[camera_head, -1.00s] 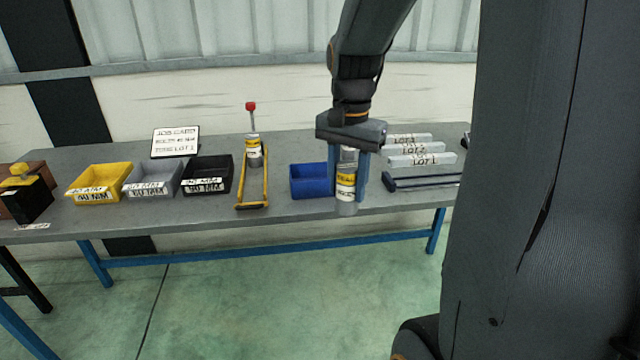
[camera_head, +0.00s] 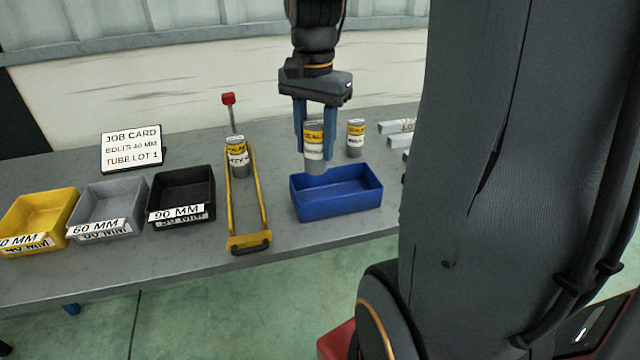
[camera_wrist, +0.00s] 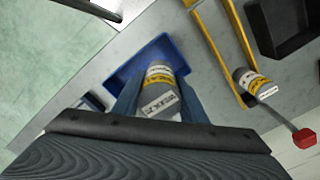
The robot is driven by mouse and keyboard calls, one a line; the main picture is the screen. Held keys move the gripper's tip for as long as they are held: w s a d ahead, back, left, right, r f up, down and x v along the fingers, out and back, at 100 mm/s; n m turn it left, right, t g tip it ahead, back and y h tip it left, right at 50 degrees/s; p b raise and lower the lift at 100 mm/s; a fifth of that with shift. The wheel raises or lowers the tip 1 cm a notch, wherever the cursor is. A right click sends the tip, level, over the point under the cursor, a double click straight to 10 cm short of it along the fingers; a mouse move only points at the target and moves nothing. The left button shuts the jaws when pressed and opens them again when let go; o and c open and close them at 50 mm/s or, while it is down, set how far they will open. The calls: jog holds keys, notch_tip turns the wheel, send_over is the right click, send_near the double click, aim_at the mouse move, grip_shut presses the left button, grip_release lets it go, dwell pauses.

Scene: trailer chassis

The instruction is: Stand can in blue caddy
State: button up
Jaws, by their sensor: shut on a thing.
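My gripper (camera_head: 314,140) is shut on a grey can with a yellow and white label (camera_head: 314,155). The can is upright and shows between the fingers in the wrist view (camera_wrist: 158,85). In the head view its lower end overlaps the back left part of the blue caddy (camera_head: 345,205); I cannot tell how far its bottom is above the caddy floor. The caddy is open and its visible inside looks empty. The caddy also shows behind the can in the wrist view (camera_wrist: 122,75).
A second can (camera_head: 356,138) stands behind the caddy. A yellow-framed carrier (camera_head: 262,205) holding a can (camera_head: 238,160) and a red-tipped rod (camera_head: 229,100) lies left of it. Black (camera_head: 182,190), grey (camera_head: 108,208) and yellow (camera_head: 38,215) bins stand further left, before a job card (camera_head: 132,146).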

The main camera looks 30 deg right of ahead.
jog(key=shift+w+f, duration=0.25)
notch_tip(320, 180, down, 10)
jog(key=shift+r+p, duration=0.25)
jog(key=shift+p, duration=0.2)
jog(key=shift+f, duration=0.1)
jog(key=o, duration=1.2)
notch_tip(320, 180, up, 12)
jog(key=shift+r+b, duration=0.15)
jog(key=shift+b, duration=0.45)
